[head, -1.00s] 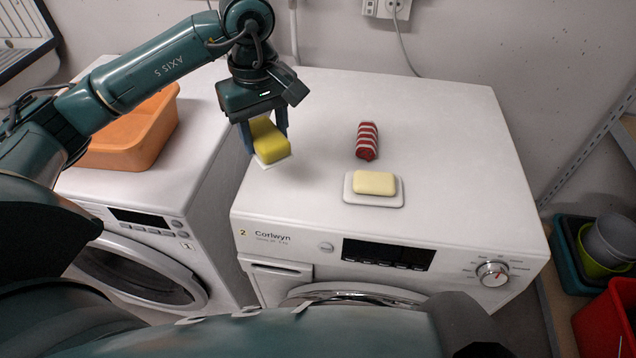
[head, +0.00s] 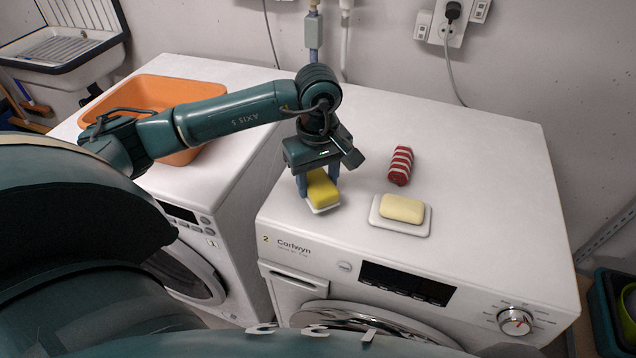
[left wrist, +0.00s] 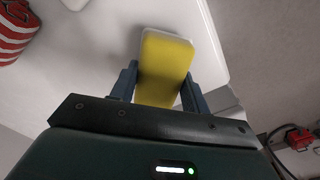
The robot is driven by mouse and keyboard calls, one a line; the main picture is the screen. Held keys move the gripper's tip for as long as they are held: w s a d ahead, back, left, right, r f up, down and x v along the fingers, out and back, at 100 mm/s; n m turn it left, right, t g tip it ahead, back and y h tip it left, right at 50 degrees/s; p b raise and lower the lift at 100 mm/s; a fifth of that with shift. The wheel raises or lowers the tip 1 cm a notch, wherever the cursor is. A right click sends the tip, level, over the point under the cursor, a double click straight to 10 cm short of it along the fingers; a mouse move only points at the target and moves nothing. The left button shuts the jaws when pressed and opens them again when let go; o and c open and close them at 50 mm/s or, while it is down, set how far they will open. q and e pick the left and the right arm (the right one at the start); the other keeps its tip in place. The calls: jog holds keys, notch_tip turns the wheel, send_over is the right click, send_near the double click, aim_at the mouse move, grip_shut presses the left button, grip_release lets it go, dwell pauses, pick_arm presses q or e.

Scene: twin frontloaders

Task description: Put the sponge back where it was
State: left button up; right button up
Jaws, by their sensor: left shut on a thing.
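The yellow sponge (head: 322,188) has a white layer on its underside. My left gripper (head: 318,186) is shut on it, over the left part of the right-hand washing machine's white top (head: 480,150). In the left wrist view the sponge (left wrist: 165,65) sits between the two blue fingers (left wrist: 160,88). Whether the sponge touches the top or hangs just above it, I cannot tell. My right gripper is not in view.
A pale yellow soap bar (head: 402,208) lies on a white dish (head: 385,222). A rolled red-and-white striped cloth (head: 399,166) lies behind it. An orange basin (head: 150,92) stands on the left machine. The right part of the top is clear.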

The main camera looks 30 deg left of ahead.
aim_at(318, 180)
pick_arm(q)
jog(key=shift+f, duration=0.95)
jog(key=o, duration=0.9)
jog(key=shift+r, duration=0.35)
notch_tip(318, 180, up, 12)
jog(key=shift+f+b, duration=0.1)
jog(key=shift+b, duration=0.3)
